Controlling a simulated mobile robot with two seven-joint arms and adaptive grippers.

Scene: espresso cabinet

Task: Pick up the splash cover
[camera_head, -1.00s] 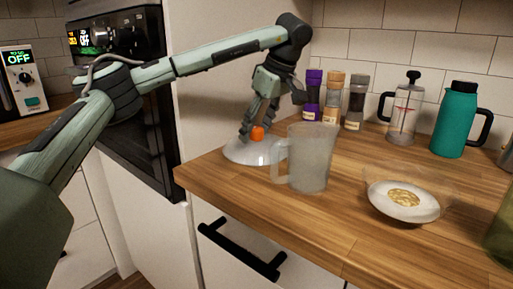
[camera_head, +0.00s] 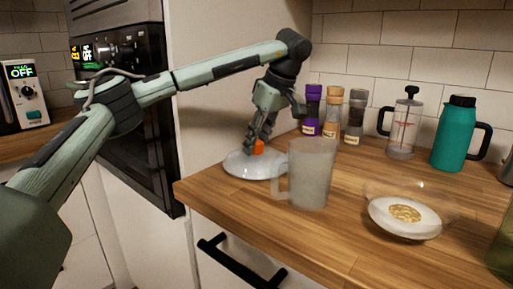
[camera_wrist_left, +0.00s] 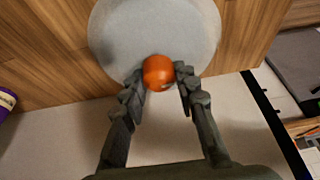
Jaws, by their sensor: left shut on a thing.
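The splash cover is a pale, translucent dome (camera_head: 240,166) with an orange knob (camera_head: 259,147) on top. It is at the left end of the wooden counter and appears to rest on it; I cannot see a clear gap beneath. My left gripper (camera_head: 254,148) comes down from above and is shut on the orange knob. In the left wrist view the knob (camera_wrist_left: 158,73) sits between the two fingertips (camera_wrist_left: 160,80), with the round cover (camera_wrist_left: 118,35) beyond them. My right gripper is not in view.
A frosted jug (camera_head: 312,172) stands close to the cover's right. A glass bowl (camera_head: 385,215), teal flask (camera_head: 453,135), French press (camera_head: 404,130) and several spice grinders (camera_head: 333,114) are farther right. The oven (camera_head: 125,110) and a pale wall panel (camera_head: 215,90) are left and behind.

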